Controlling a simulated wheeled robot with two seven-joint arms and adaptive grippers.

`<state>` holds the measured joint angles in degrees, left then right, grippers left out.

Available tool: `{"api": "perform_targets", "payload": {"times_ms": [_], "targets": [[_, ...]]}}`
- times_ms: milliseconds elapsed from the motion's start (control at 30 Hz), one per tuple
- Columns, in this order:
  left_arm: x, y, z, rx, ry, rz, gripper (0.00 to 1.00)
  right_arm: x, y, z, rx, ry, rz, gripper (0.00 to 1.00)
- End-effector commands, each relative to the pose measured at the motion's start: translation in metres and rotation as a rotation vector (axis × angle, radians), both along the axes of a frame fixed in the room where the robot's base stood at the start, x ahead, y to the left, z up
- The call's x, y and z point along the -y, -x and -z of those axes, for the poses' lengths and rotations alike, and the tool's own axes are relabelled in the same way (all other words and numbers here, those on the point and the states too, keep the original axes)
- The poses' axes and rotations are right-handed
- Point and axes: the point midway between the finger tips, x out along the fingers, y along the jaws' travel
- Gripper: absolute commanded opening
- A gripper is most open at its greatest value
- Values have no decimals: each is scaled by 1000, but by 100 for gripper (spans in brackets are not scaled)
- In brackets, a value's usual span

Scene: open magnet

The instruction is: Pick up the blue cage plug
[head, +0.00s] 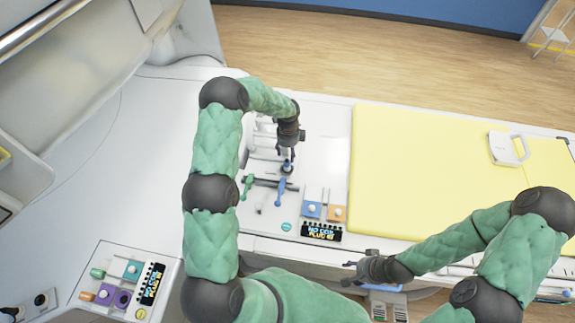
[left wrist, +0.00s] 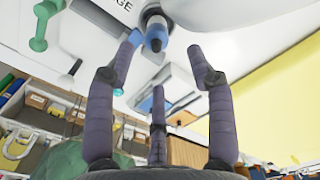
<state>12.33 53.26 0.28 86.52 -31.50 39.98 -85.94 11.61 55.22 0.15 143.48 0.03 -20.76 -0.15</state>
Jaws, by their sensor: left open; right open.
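The blue cage plug (head: 287,165) sits in a dark round socket on the white table end, beside lettering ending in "GE". It also shows in the left wrist view (left wrist: 155,36), upper middle. My left gripper (head: 290,150) is directly above the plug in the head view and partly hides it. In the left wrist view my left gripper (left wrist: 163,55) is open, its fingers spread around the plug with visible gaps; I cannot tell whether any finger touches it. My right gripper (head: 362,272) is open and empty, lower right, away from the plug.
A green handle (head: 247,186) and another blue handle (head: 280,191) stand close in front of the plug. A panel with a display (head: 321,231) and blue and orange squares lies nearby. A yellow mattress (head: 420,170) covers the right. A second panel (head: 125,280) is at lower left.

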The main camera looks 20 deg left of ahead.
Motion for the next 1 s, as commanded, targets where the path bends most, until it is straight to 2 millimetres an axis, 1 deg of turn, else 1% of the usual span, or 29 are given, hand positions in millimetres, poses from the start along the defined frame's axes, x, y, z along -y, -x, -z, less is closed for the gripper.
{"api": "perform_targets", "payload": {"times_ms": [67, 267, 467, 633, 733, 967, 1000], "targets": [[0, 0, 8, -1, 0, 0, 55, 0, -1, -2, 1, 0, 0, 50], [-1, 2, 19, -2, 1, 0, 55, 0, -1, -5, 1, 0, 0, 50], [-3, 6, 42, -2, 2, -2, 55, 0, -1, -17, 1, 0, 0, 50], [-3, 5, 60, 1, 1, 0, 55, 0, -1, -19, 2, 0, 1, 50], [-2, 5, 64, 2, 0, 0, 55, 0, -1, -20, 2, 0, 1, 50], [-3, 5, 65, 2, 0, -1, 55, 0, -1, -20, 1, 0, 0, 50], [-3, 5, 65, 2, 0, -1, 43, 0, -1, -20, 1, 0, 0, 50]]}}
